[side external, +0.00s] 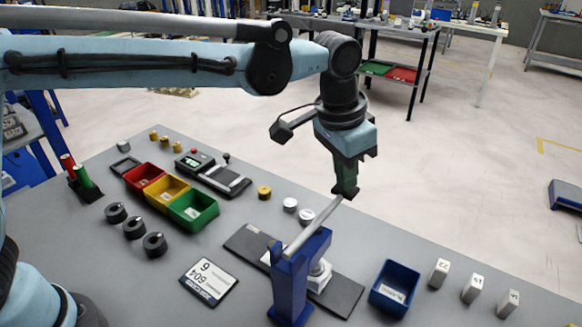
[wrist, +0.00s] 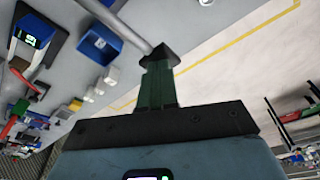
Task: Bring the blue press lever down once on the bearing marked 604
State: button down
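The blue press (side external: 290,285) stands at the front of the grey table. Its grey lever (side external: 313,229) slopes up to the right; it also shows in the wrist view (wrist: 118,25). My gripper (side external: 345,192) is at the lever's raised end, pointing down. In the wrist view its green fingers with dark tips (wrist: 160,58) look together, with the bar meeting the tips. A white piece (side external: 319,272) sits on the dark base plate (side external: 345,295) beside the press post. Any bearing there is too small or hidden to make out. A card (side external: 208,282) reading 604 lies left of the press.
Red, yellow and green bins (side external: 194,210) stand at the back left, near several dark round parts (side external: 154,244). A blue bin (side external: 394,287) and white numbered blocks (side external: 472,288) stand to the right. White discs (side external: 290,204) lie behind the press.

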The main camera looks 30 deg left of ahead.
notch_tip(320, 180, up, 11)
dwell(1.4)
jog(key=s+a+f+n+t, duration=0.2)
jog(key=s+a+n, duration=0.15)
jog(key=a, duration=1.05)
jog(key=s+a+f+n+t+y, duration=0.1)
jog(key=s+a+f+n+t, duration=0.1)
jog(key=s+a+f, duration=0.8)
jog(key=shift+s+a+f+t, duration=0.35)
jog(key=shift+a+f+t, duration=0.25)
jog(key=shift+a, duration=0.1)
